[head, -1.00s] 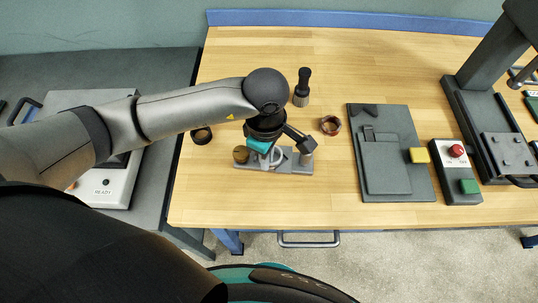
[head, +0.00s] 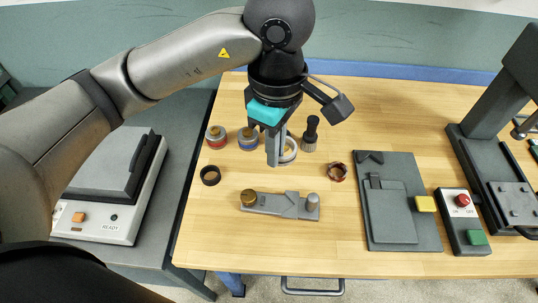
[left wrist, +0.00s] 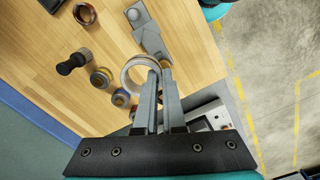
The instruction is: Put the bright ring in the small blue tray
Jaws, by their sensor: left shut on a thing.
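The bright ring (head: 294,151) is a silvery metal ring, held up above the bench in the head view. My left gripper (head: 278,155) points down and is shut on it, with the ring's far part showing to the right of the fingers. In the left wrist view the ring (left wrist: 125,78) sits at the fingertips (left wrist: 161,72). The small blue tray (head: 248,145) is round, with a brass-coloured piece in its middle, and stands to the left of the gripper. It also shows in the left wrist view (left wrist: 99,82). My right gripper is out of view.
A similar red tray (head: 216,143) stands left of the blue one. A dark upright tool (head: 310,135), a dark ring (head: 210,175), a copper ring (head: 337,172) and a grey fixture (head: 280,206) stand around. A grey plate (head: 400,205) lies right.

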